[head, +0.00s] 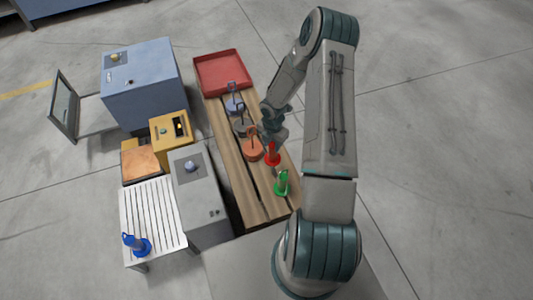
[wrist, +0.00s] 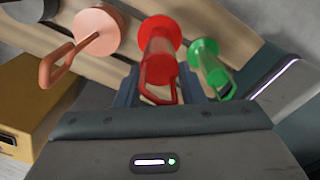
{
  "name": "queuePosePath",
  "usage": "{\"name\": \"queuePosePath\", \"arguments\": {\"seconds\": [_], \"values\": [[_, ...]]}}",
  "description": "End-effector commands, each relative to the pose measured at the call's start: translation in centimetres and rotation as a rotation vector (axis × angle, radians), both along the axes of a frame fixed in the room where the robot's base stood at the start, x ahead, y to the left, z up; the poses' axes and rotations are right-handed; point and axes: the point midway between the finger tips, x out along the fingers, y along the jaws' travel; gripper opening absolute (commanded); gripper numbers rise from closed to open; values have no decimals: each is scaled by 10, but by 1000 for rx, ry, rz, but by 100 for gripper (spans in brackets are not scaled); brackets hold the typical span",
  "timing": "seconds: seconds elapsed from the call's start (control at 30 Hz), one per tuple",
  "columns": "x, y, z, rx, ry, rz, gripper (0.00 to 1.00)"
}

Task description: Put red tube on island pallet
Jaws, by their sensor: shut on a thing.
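The red tube (head: 272,157) has a round flange and a loop handle. It is upright over the wooden slatted surface (head: 262,206), between the orange-brown and green pieces; I cannot tell whether it touches the slats. My gripper (head: 272,138) is above it, shut on its handle. In the wrist view the red tube (wrist: 160,50) sits between the fingers of my gripper (wrist: 163,88), its flange pointing away. No label marks the island pallet; a slatted white table (head: 150,205) also stands at left.
A green tube (head: 282,184) stands close by the red one. An orange-brown hooked piece (head: 252,150) and grey ones (head: 242,125) stand behind. A red tray (head: 220,72) lies at the far end. A blue tube (head: 140,246) stands on the white table. Grey, yellow and blue cabinets (head: 140,85) are at left.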

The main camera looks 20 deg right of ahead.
Motion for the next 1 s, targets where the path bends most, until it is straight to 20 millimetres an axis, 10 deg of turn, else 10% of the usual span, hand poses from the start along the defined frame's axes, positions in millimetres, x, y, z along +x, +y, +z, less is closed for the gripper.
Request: {"name": "queuePosePath", "arguments": {"seconds": [0.43,0.83,0.87,1.0], "values": [[0,0,-65,-1,1,-3,0],[0,0,-71,-1,-1,-4,0],[0,0,-72,-1,1,-4,38],[0,0,-71,-1,1,-4,57]]}}
